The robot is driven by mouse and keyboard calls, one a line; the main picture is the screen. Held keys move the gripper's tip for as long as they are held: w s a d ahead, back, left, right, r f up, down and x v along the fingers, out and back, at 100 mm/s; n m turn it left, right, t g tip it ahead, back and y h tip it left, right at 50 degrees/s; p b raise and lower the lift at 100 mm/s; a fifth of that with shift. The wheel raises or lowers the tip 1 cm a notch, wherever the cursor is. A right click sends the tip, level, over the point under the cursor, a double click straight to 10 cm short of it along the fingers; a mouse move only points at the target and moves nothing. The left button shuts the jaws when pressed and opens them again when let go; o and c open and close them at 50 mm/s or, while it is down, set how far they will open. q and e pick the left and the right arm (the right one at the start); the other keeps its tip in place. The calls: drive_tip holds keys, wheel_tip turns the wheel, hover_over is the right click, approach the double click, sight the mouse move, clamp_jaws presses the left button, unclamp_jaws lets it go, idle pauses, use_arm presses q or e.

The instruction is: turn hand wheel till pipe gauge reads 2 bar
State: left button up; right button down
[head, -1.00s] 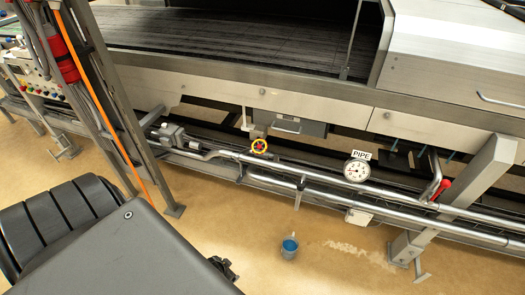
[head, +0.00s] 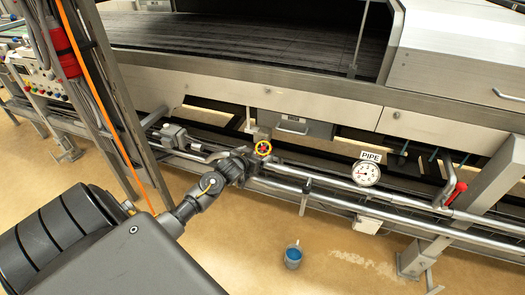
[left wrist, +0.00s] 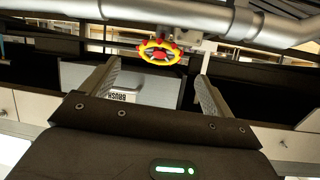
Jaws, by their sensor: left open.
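My left gripper (head: 252,160) is just left of and below the wheel in the head view. In the left wrist view my left gripper (left wrist: 158,80) is open, with nothing between its fingertips. The pipe gauge (head: 366,173) is a round white dial under a PIPE label (head: 371,156); its reading is too small to tell. My right gripper is not in view.
A steel pipe (head: 325,187) runs beside the wheel and gauge. A red-handled lever (head: 455,193) is at the right. A grey upright with cables (head: 115,110) stands left of my arm.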

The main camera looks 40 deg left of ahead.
sight(264, 150)
use_arm(q)
drive_tip(key=b+x, duration=0.1)
drive_tip(key=x, duration=0.6)
drive_tip(key=shift+w+f, duration=0.1)
drive_tip(key=shift+f, duration=0.05)
drive_tip(key=shift+w+a+f, duration=0.15)
drive_tip(key=shift+w, duration=0.3)
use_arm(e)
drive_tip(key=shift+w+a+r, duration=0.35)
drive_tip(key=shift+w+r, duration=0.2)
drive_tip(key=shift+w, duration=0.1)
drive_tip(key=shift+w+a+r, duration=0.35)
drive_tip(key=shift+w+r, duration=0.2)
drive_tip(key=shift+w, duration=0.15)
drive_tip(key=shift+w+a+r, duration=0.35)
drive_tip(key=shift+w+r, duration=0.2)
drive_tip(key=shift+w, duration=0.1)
use_arm(q)
drive_tip(key=c, duration=1)
